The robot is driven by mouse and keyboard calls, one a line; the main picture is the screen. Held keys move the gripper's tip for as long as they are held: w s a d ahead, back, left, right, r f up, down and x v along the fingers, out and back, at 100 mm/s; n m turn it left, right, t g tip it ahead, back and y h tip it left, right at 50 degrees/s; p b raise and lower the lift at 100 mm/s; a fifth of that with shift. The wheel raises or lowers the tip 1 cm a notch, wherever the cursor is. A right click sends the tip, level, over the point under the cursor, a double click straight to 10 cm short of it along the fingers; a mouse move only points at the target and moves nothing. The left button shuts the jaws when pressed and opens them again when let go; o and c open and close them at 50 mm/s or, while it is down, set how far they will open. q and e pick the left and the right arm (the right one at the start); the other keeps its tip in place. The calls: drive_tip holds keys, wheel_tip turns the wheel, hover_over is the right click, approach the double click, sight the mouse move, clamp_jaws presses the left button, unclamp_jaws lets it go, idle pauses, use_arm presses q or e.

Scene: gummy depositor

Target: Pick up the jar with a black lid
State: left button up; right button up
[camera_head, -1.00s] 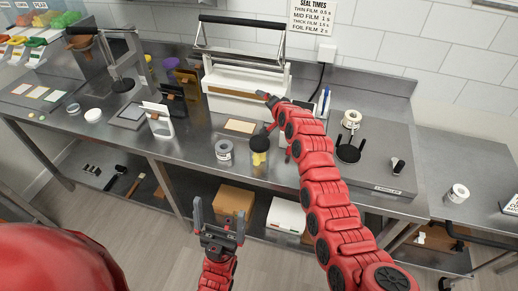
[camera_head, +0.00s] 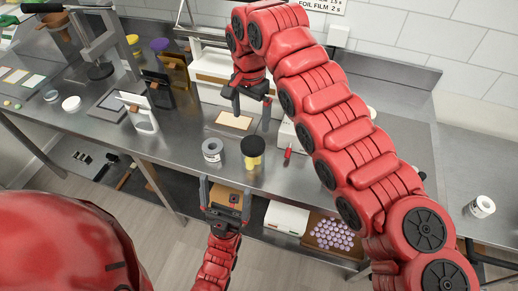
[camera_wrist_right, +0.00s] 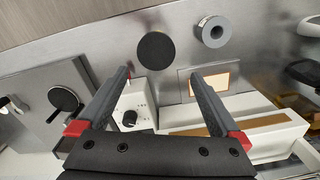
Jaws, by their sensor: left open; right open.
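The jar with a black lid (camera_head: 252,150) stands upright near the front edge of the steel bench, yellowish below its lid. In the right wrist view its round black lid (camera_wrist_right: 156,50) shows from above, just beyond the fingertips. My right gripper (camera_head: 251,111) is open, points down and is empty, above the bench and behind the jar. Its two fingers also show spread in the wrist view (camera_wrist_right: 160,78). My left gripper (camera_head: 225,190) is open and empty, in front of the bench edge and below the jar.
A grey tape roll (camera_head: 212,151) stands close left of the jar. A framed tan sheet (camera_head: 233,121) lies behind it. A white box with a black knob (camera_wrist_right: 131,112) and a white sealer (camera_wrist_right: 270,135) are near the right gripper. A white stand (camera_head: 140,115) is farther left.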

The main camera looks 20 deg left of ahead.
sight(252, 144)
drive_tip(key=f+p, duration=0.1)
drive_tip(key=f, duration=0.3)
drive_tip(key=f+p, duration=0.1)
drive_tip(key=f, duration=0.3)
drive_tip(key=f+p, duration=0.1)
drive_tip(key=f, duration=0.3)
drive_tip(key=shift+s+d, duration=0.15)
drive_tip(key=shift+s, duration=0.1)
drive_tip(key=shift+f+p, duration=0.25)
drive_tip(key=shift+p, duration=0.25)
wheel_tip(252, 144, down, 4)
drive_tip(key=shift+d+r+p, duration=0.1)
drive_tip(key=shift+r+p, duration=0.15)
drive_tip(key=shift+p, duration=0.8)
drive_tip(key=shift+w+f, duration=0.1)
drive_tip(key=shift+f, duration=0.6)
drive_tip(key=shift+c, duration=0.3)
